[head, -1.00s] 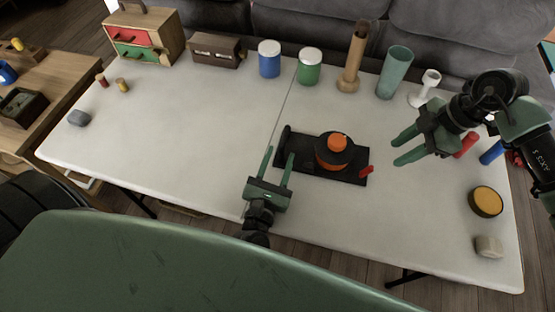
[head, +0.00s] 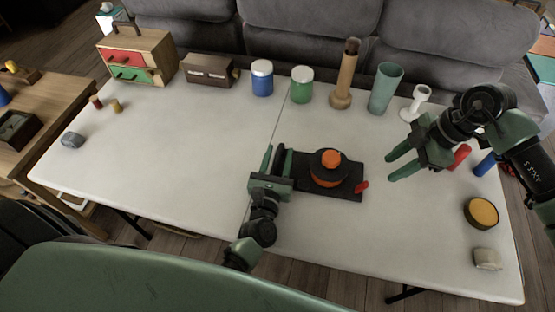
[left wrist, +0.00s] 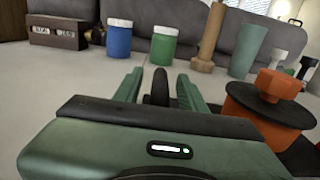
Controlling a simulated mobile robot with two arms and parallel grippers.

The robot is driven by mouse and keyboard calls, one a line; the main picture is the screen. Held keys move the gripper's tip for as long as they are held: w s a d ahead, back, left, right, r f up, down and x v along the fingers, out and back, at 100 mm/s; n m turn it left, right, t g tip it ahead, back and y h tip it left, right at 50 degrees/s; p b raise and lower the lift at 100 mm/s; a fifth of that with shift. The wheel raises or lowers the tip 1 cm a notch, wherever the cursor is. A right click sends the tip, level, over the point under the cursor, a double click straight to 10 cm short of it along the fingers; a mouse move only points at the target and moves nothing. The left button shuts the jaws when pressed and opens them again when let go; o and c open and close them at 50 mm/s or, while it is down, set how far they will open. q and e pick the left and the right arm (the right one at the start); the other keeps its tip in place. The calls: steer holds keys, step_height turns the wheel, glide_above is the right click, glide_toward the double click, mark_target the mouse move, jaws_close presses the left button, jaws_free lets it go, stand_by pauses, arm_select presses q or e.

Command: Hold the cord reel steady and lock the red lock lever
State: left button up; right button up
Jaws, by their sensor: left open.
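The cord reel (head: 326,179) is an orange and black drum with an orange knob, on a black base (head: 345,192) in the middle of the table. The red lock lever (head: 361,187) sticks up at the base's right front. A black grip (left wrist: 159,87) stands at the base's left end. My left gripper (head: 276,160) is open, with its fingers on either side of the black grip; I cannot tell whether they touch it. My right gripper (head: 390,167) is open and empty, to the right of the reel and lever.
Blue (head: 262,78) and green (head: 301,84) jars, a brown vase (head: 346,75) and a teal tumbler (head: 385,88) stand behind the reel. A yellow-topped round tin (head: 481,213) lies at the right. The table's left half is mostly clear.

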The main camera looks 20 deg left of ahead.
arm_select(q)
jaws_close()
stand_by(1.4)
